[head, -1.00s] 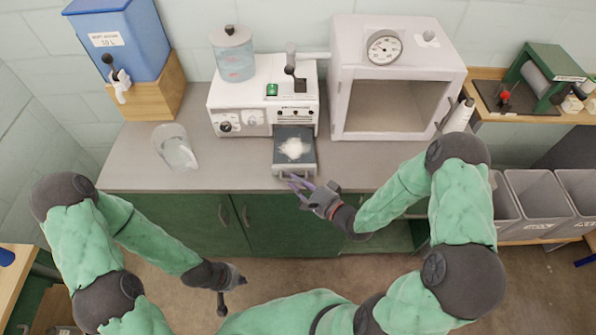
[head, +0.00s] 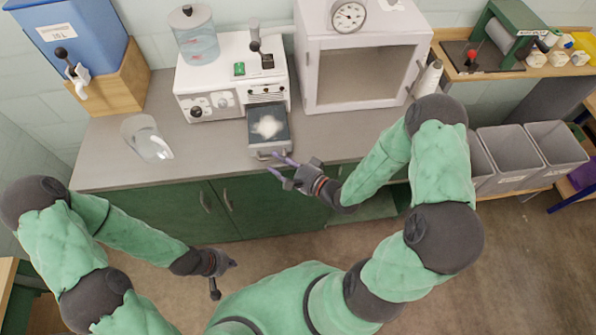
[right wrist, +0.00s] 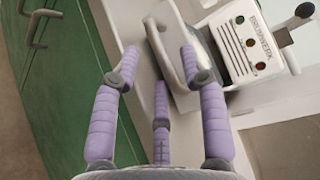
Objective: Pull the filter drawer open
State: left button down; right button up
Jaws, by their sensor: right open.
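The filter drawer (head: 256,136) stands out from the front of the white machine (head: 212,88), with a white fluffy clump (head: 267,127) in it. Its handle (head: 262,156) is at the near end, and it also shows in the right wrist view (right wrist: 158,48). My right gripper (head: 283,169) is open beside the handle, its purple fingers spread. In the right wrist view its fingertips (right wrist: 159,56) lie either side of the handle; I cannot tell whether they touch it. My left gripper (head: 226,276) hangs low in front of the green cabinet, away from the drawer; its finger opening is unclear.
A glass jug (head: 148,140) stands on the grey counter (head: 200,150) left of the machine. A white oven-like box (head: 312,50) with a gauge stands to the right. A blue water tank (head: 72,35) is at the left. The counter's front edge lies below the drawer.

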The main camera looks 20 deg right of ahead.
jog(key=v, duration=1)
jog(key=shift+s, duration=0.2)
dwell(0.3)
jog(key=w+a+f+n+g+h, duration=0.1)
jog(key=a+f+n+g+h, duration=0.15)
jog(key=f, duration=0.45)
jog(key=w+a+f+n+g+h, duration=0.1)
jog(key=f+n+g, duration=0.25)
jog(key=f, duration=0.35)
jog(key=s+a+f+n+g, duration=0.5)
jog(key=s+a+f+g, duration=0.2)
jog(key=s, duration=0.2)
jog(key=shift+s+g+h, duration=0.35)
jog(key=shift+g, duration=0.05)
jog(key=shift+a+f, duration=0.1)
jog(key=shift+c, duration=0.5)
